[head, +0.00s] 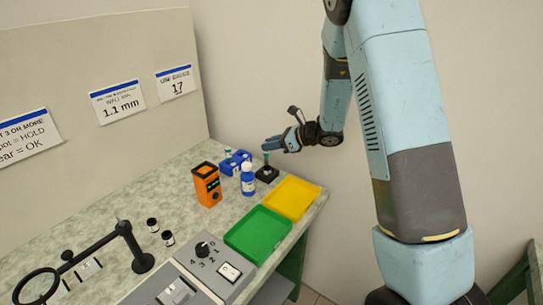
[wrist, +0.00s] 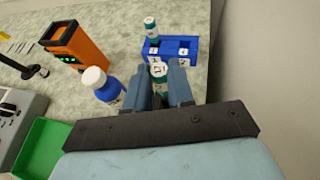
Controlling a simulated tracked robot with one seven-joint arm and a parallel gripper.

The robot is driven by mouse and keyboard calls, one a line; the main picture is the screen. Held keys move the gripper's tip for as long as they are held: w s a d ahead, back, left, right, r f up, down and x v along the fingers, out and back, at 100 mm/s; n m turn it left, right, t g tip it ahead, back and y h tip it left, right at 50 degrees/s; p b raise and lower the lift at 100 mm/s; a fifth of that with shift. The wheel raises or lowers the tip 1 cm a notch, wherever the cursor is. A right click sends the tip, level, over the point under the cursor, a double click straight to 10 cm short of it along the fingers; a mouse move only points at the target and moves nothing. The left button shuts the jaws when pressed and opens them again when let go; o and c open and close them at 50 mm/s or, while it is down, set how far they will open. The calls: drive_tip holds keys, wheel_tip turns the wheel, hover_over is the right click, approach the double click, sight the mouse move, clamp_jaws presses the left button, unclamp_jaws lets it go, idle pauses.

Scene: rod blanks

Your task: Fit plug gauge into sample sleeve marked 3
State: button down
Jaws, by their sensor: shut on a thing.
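My gripper (head: 272,145) is shut on a teal piece with a marked white top (wrist: 158,69), taken to be the plug gauge. In the head view, its teal body (head: 265,156) shows below my fingers, over a small black block (head: 267,173); I cannot tell whether it touches the block. A similar teal and white piece (wrist: 151,27) stands upright in a blue rack (wrist: 182,46) with numbered white labels, just beyond my fingers. Two small dark cylinders with pale bands (head: 152,225) (head: 168,238) stand on the bench, perhaps sleeves. Their marks are too small to read.
A blue bottle with white cap (head: 248,181) and an orange device (head: 207,186) stand left of my gripper. A yellow tray (head: 317,190) and green tray (head: 262,212) lie in front. A magnifier stand (head: 142,263) and grey control box (head: 218,277) occupy the near bench.

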drive_tip(key=shift+s+f, duration=0.1)
drive_tip(key=shift+f, duration=2)
drive_tip(key=c, duration=1)
unclamp_jaws()
drive_tip(key=shift+a, duration=0.1)
drive_tip(key=v, duration=0.8)
drive_tip(key=s+d+r+n+g+h, duration=0.2)
drive_tip(key=s+r+n+g+h, duration=0.15)
drive_tip(key=s+r+n, duration=1.05)
drive_tip(key=s+d+r+n+t+h, duration=0.1)
drive_tip(key=s+d+r+n+h, duration=0.1)
drive_tip(key=s, duration=0.4)
drive_tip(key=s+d+r+n+t+h, duration=0.2)
drive_tip(key=s+d+r+n+h, duration=0.1)
drive_tip(key=s+d, duration=0.3)
drive_tip(key=s+d+r+n+t+h, duration=0.1)
drive_tip(key=s+d+r+n+h, duration=0.2)
drive_tip(key=s, duration=0.3)
drive_tip(key=shift+d+r, duration=0.65)
drive_tip(key=shift+r, duration=0.1)
